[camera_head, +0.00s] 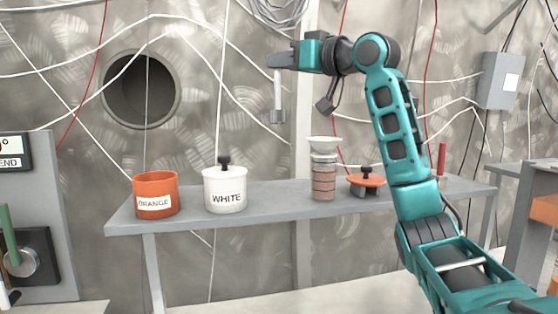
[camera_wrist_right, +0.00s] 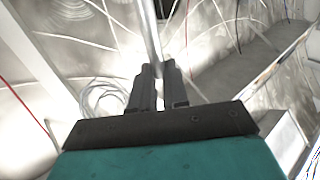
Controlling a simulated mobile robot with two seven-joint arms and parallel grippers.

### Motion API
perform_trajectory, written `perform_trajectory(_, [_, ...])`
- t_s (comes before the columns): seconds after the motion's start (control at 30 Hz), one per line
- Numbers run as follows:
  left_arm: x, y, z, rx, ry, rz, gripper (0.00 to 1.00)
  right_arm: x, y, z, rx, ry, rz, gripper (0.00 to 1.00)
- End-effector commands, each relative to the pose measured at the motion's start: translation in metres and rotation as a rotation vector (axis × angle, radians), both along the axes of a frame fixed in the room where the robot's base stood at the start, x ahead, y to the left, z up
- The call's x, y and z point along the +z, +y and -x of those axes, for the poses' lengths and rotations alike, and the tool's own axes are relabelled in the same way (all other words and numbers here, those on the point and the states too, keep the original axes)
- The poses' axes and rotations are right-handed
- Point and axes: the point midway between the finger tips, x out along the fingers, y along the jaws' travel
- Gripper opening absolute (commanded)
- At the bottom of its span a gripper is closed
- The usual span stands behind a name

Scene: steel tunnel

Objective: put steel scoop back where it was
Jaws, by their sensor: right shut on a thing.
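My right gripper (camera_head: 279,61) is shut on the steel scoop (camera_head: 278,98). The scoop hangs upright below the fingers, in the air above the shelf and clear of the jars. In the right wrist view, the closed black fingers (camera_wrist_right: 161,78) hold the scoop's thin steel handle (camera_wrist_right: 152,38). The scoop's lower end does not show clearly in that view. My left gripper is not in view.
The grey shelf (camera_head: 285,205) holds an orange pot (camera_head: 156,184), a lidded white pot (camera_head: 226,199), a layered jar (camera_head: 323,184) under a white funnel-like piece (camera_head: 322,144), and an orange lid (camera_head: 366,181) on a stand. Cables hang along the wall behind.

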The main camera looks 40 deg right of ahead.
Motion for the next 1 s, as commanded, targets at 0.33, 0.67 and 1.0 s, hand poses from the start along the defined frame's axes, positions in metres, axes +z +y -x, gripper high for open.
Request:
perform_trajectory(0.33, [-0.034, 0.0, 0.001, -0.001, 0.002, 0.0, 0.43, -0.09, 0.0, -0.001, 0.001, 0.004, -0.001, 0.0])
perform_trajectory(0.67, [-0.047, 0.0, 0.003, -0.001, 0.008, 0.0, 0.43, -0.133, 0.0, 0.0, 0.0, 0.0, -0.001, 0.0])
perform_trajectory(1.0, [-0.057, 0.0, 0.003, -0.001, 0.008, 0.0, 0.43, -0.171, 0.0, 0.0, 0.001, -0.001, -0.001, 0.0])
